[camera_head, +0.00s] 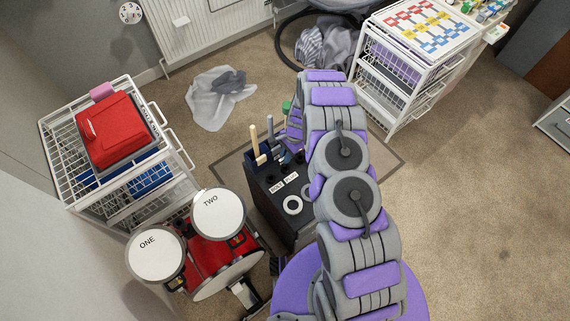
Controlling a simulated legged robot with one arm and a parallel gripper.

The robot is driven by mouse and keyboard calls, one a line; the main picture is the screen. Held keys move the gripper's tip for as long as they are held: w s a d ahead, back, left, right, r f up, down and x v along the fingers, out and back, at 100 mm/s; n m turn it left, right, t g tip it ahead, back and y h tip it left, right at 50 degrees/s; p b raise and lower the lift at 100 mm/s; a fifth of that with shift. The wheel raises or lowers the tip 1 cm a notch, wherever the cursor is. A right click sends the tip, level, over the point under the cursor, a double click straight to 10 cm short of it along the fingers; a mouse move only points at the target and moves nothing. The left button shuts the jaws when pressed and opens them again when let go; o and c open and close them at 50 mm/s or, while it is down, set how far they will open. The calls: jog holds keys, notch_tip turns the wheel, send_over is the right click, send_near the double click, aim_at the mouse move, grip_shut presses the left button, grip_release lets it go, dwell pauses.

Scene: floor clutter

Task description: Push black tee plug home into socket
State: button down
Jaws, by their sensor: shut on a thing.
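A black box (270,211) stands on the floor mat in the middle, with round sockets, white rings and small labels on its top. A beige upright peg (254,142) and a grey upright peg (270,131) stand at its back left. My arm comes up from the bottom right and bends down behind the box's right side. My gripper (297,142) shows only in part there, shut on a dark piece that looks like the black tee plug (299,157). My arm hides the fingertips and most of the plug; how deep it sits cannot be told.
Red drums (208,259) with white heads stand close at the box's left front. A wire basket unit (82,190) is at the left and a white drawer unit (409,75) at the back right. Carpet at the right is clear.

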jog(key=shift+r, duration=0.35)
jog(key=d+r+n+g+h, duration=0.15)
jog(key=r+n, duration=0.35)
jog(key=r, duration=1)
jog(key=d+r+n+h, duration=0.15)
jog(key=r+n, duration=0.45)
jog(key=r, duration=0.9)
jog(key=s+a+f, duration=0.1)
jog(key=s+a, duration=0.2)
jog(key=a, duration=0.5)
jog(key=s+a+f+n, duration=0.1)
jog(key=s+a+f, duration=0.15)
jog(key=a, duration=0.55)
jog(key=s+a+f, duration=0.1)
jog(key=s+a, duration=0.3)
jog(key=a, duration=0.3)
jog(key=s+a+f, duration=0.3)
jog(key=s+a, duration=0.5)
jog(key=s+a+f, duration=0.2)
jog(key=s+a, duration=0.6)
jog(key=a, duration=0.1)
jog(key=shift+s+f, duration=0.15)
jog(key=shift+f, duration=0.25)
